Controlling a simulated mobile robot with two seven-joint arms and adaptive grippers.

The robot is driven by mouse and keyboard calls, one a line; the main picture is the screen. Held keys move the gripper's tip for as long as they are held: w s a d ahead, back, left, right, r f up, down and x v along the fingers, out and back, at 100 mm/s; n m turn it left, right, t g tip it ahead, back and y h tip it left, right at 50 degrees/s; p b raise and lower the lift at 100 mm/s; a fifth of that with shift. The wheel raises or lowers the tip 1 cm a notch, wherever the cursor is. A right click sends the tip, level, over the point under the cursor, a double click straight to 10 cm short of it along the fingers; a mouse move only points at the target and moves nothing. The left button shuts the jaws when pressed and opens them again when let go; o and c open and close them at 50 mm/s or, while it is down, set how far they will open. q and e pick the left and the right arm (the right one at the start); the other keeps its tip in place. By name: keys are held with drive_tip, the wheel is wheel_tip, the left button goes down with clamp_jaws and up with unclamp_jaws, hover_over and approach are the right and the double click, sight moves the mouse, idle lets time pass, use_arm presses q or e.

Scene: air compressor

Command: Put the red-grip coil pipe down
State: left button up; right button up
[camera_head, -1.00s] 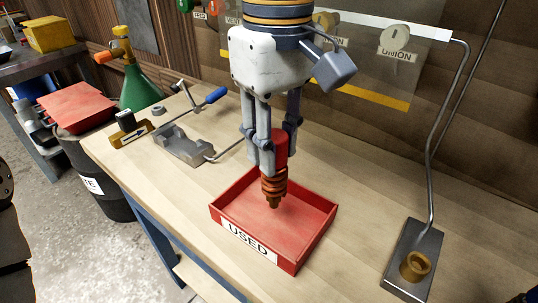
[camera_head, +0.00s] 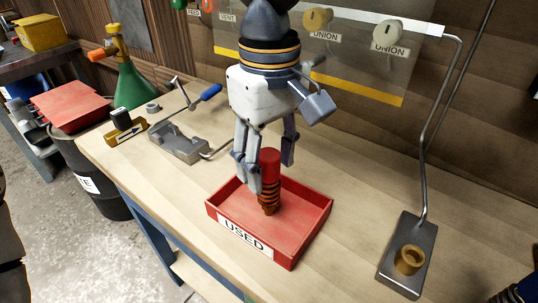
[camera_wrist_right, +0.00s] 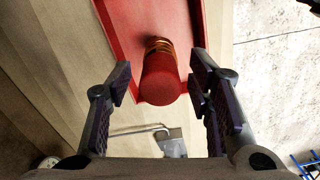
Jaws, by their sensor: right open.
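The red-grip coil pipe (camera_head: 270,180) stands roughly upright in the red tray labelled USED (camera_head: 316,232), its copper-coloured coil and tip pointing down and its red grip up. My right gripper (camera_head: 264,170) is around the red grip's upper part with its fingers spread. In the right wrist view the red grip (camera_wrist_right: 160,80) shows between the two fingers (camera_wrist_right: 160,85), with a gap on both sides. Whether the tip rests on the tray floor is hard to tell. My left gripper is not seen.
A grey clamp fixture with a blue handle (camera_head: 180,143) sits left of the tray. A metal block with a brass socket (camera_head: 409,260) stands at the right. Bare bench lies between it and the tray.

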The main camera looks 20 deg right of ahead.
wheel_tip(320, 180, up, 12)
drive_tip(key=shift+r, duration=0.15)
idle(0.3)
